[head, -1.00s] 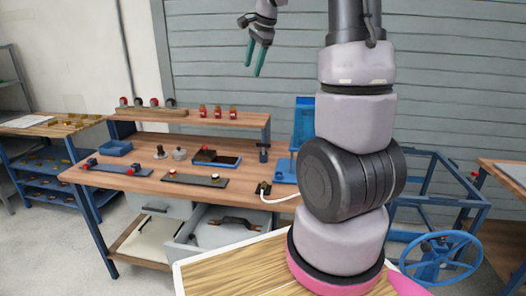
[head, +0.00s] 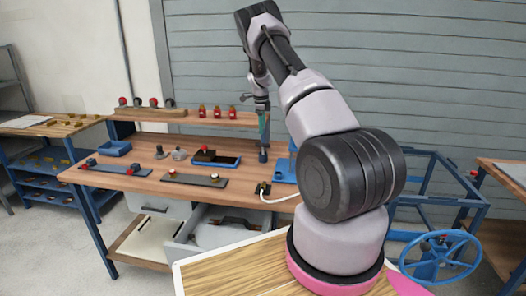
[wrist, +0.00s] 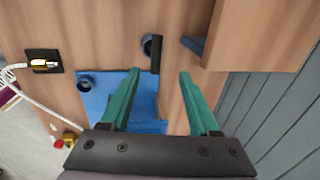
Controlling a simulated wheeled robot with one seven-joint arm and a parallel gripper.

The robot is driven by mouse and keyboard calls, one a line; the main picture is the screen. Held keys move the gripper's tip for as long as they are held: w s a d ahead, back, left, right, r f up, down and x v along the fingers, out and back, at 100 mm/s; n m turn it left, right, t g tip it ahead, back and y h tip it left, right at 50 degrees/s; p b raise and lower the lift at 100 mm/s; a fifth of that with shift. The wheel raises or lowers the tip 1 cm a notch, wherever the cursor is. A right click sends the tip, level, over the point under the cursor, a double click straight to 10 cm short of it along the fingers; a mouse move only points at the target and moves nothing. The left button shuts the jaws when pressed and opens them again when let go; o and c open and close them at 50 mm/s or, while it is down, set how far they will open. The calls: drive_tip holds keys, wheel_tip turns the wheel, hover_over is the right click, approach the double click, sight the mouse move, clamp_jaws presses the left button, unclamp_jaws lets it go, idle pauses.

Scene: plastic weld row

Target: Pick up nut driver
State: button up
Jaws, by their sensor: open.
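My gripper (head: 263,122) is open, its teal fingers pointing down over the right end of the workbench. In the wrist view the gripper (wrist: 160,72) has nothing between its fingertips. A dark upright piece with a round end and a black bar (wrist: 152,48) stands just beyond the fingertips, apart from them. It also shows in the head view (head: 263,155), below the fingers. I cannot tell for sure whether this is the nut driver; no other thing shows clearly as one.
A blue stand (wrist: 100,98) lies below the fingers in the wrist view. The raised shelf (wrist: 262,30) and its blue post (wrist: 193,45) are close on the right. A black block with a white cable (wrist: 42,61) is at left. A blue tray (head: 225,162) lies on the bench.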

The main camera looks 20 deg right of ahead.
sight(262, 144)
drive_tip(key=f, duration=0.5)
drive_tip(key=w+f, duration=0.1)
drive_tip(key=f, duration=0.2)
drive_tip(key=shift+d+f, duration=0.3)
drive_tip(key=shift+f, duration=0.05)
drive_tip(key=shift+c, duration=0.4)
clamp_jaws()
